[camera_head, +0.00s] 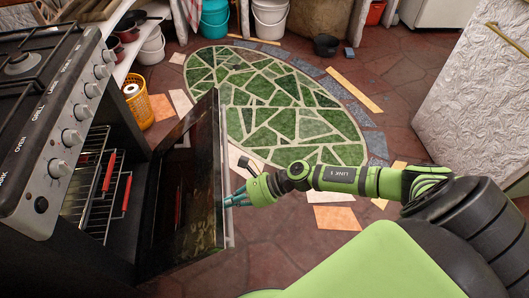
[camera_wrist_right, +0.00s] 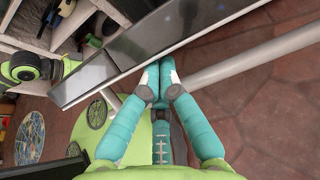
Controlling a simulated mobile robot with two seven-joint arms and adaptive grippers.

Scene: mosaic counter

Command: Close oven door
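The oven door (camera_head: 185,185) stands wide open, swung out to the right of the oven body (camera_head: 65,130). Its dark panel also shows in the right wrist view (camera_wrist_right: 150,40). A pale handle bar (camera_wrist_right: 255,60) runs along the door's outer face. My right gripper (camera_head: 232,200) is at the door's outer side, close to its free edge. In the right wrist view its teal fingertips (camera_wrist_right: 155,82) are together, with the bar passing behind them. I cannot tell whether they touch the bar. My left gripper is not in view.
Wire racks with red grips (camera_head: 105,185) show inside the oven. A yellow basket (camera_head: 138,105) stands on the floor behind the door. Teal (camera_head: 215,20) and white (camera_head: 270,18) buckets are at the back. The green mosaic floor (camera_head: 275,105) is clear.

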